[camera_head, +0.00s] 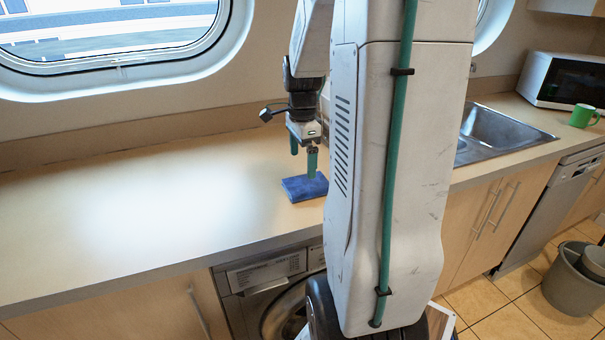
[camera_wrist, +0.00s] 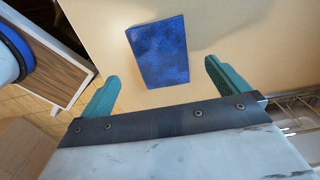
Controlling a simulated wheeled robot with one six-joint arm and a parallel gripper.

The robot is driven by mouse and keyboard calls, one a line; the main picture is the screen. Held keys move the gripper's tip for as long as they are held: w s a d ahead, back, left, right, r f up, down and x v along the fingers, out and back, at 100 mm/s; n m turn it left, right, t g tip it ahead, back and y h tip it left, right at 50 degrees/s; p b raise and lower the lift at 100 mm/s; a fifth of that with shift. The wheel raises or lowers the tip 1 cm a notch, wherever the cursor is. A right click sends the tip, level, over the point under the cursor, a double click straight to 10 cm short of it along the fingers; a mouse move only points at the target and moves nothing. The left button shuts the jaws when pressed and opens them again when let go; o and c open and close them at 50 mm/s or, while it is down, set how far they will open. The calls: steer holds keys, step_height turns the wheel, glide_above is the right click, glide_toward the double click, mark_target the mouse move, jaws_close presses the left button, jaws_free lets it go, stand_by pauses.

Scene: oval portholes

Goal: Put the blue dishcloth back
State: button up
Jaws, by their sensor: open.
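The blue dishcloth (camera_head: 304,187) lies flat and folded on the countertop, above the washing machine, in the head view. In the wrist view the dishcloth (camera_wrist: 160,51) lies on the counter ahead of the fingertips, roughly centred between them. My gripper (camera_head: 303,150) points down just above and behind the cloth; one green finger overlaps the cloth in the picture. In the wrist view my gripper (camera_wrist: 162,78) has its two green fingers spread wide with nothing between them. I cannot tell the exact height of the fingertips above the cloth.
The counter (camera_head: 130,215) left of the cloth is bare. A metal sink (camera_head: 500,130), a green mug (camera_head: 583,115) and a white microwave (camera_head: 562,80) are at the right. A washing machine (camera_head: 265,290) is under the counter. A grey bin (camera_head: 575,280) stands on the floor.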

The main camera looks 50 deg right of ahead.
steer(key=s+a+r+n, duration=0.1)
steer(key=a+r+n, duration=0.35)
steer(key=a, duration=0.35)
steer(key=s+a+r+n, duration=0.1)
steer(key=a+r+n, duration=0.3)
steer(key=a+n, duration=0.3)
steer(key=s+a+n+t, duration=0.1)
steer(key=s+a+n, duration=1)
steer(key=a+n, duration=0.2)
steer(key=shift+a+f, duration=0.35)
steer(key=shift+a, duration=0.2)
